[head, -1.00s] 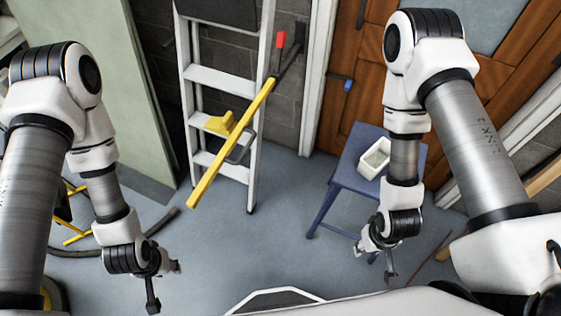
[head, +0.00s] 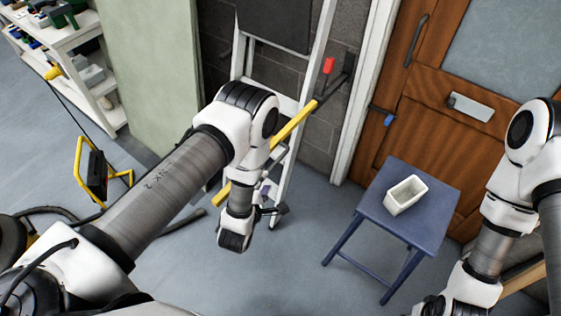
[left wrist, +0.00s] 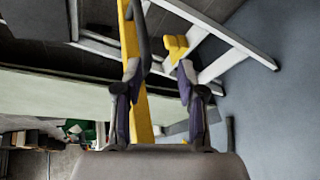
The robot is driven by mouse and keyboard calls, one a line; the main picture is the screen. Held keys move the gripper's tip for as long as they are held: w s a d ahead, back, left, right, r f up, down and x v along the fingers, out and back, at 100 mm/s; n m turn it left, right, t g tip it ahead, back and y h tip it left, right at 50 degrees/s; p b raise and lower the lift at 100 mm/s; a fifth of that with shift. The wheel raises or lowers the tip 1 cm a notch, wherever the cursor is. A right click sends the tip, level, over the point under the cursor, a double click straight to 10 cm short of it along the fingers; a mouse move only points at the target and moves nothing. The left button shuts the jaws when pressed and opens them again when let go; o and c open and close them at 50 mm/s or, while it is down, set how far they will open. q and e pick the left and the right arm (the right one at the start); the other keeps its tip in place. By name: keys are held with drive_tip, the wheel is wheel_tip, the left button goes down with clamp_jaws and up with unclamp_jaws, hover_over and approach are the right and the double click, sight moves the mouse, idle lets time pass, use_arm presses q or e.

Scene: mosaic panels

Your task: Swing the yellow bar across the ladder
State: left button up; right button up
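The yellow bar (head: 296,122) slants down to the left across the front of the white ladder (head: 324,32). Its upper end meets a dark wall bracket with a red grip (head: 328,66). My left arm hides its middle; its lower end shows left of my wrist. My left gripper (head: 272,202) is low in front of the ladder. In the left wrist view its fingers (left wrist: 158,82) are apart with nothing held between them. The yellow bar (left wrist: 143,115) runs behind the left finger there. My right arm is at the right edge, its gripper out of frame.
A blue stool (head: 385,214) with a white tub (head: 405,194) stands right of the ladder, before a wooden door (head: 420,100). A yellow-framed work light (head: 97,172) and cables lie left. A shelf (head: 75,40) stands at the upper left beyond a pale green panel (head: 150,70).

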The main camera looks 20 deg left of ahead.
sight(275, 165)
use_arm(q)
drive_tip(key=w+n, duration=0.1)
drive_tip(key=w+d+r+n+t, duration=0.1)
drive_tip(key=shift+w+d+r+n+t, duration=0.2)
drive_tip(key=shift+r+n+t, duration=0.1)
drive_tip(key=p+x, duration=0.1)
drive_tip(key=x, duration=0.6)
drive_tip(key=shift+s, duration=0.1)
clamp_jaws()
